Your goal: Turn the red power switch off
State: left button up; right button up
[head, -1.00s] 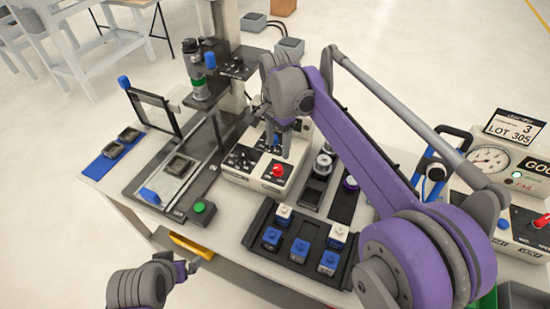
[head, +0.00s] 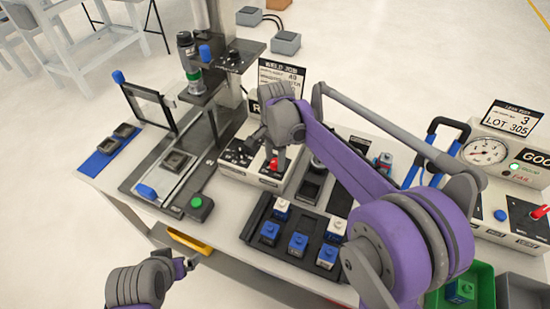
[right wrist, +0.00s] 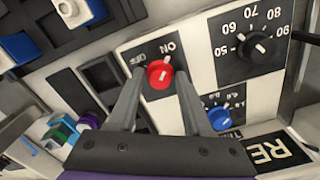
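The red power switch (right wrist: 160,73) is a round red knob on a white and black panel, with OFF and ON printed above it. In the head view the red switch (head: 273,163) shows just under my right gripper (head: 276,150). In the right wrist view, the two fingers of my right gripper (right wrist: 159,84) are apart, one on each side of the knob. I cannot tell whether they touch it. A pale mark shows on the knob; its exact setting is hard to read. My left gripper (head: 188,264) is low at the front of the table, away from the switch; its fingers are too small to read.
A blue dial (right wrist: 219,118) and a black dial (right wrist: 259,47) sit near the red knob. A black tray (head: 257,226) with blue and white blocks stands in front.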

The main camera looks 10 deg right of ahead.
grip_shut()
jog(key=n, duration=0.4)
jog(key=shift+n, duration=0.3)
jog(key=n+b, duration=0.1)
jog(key=n, duration=0.3)
jog(key=shift+n, duration=0.3)
jog(key=n, duration=0.4)
jog(key=shift+n, duration=2.4)
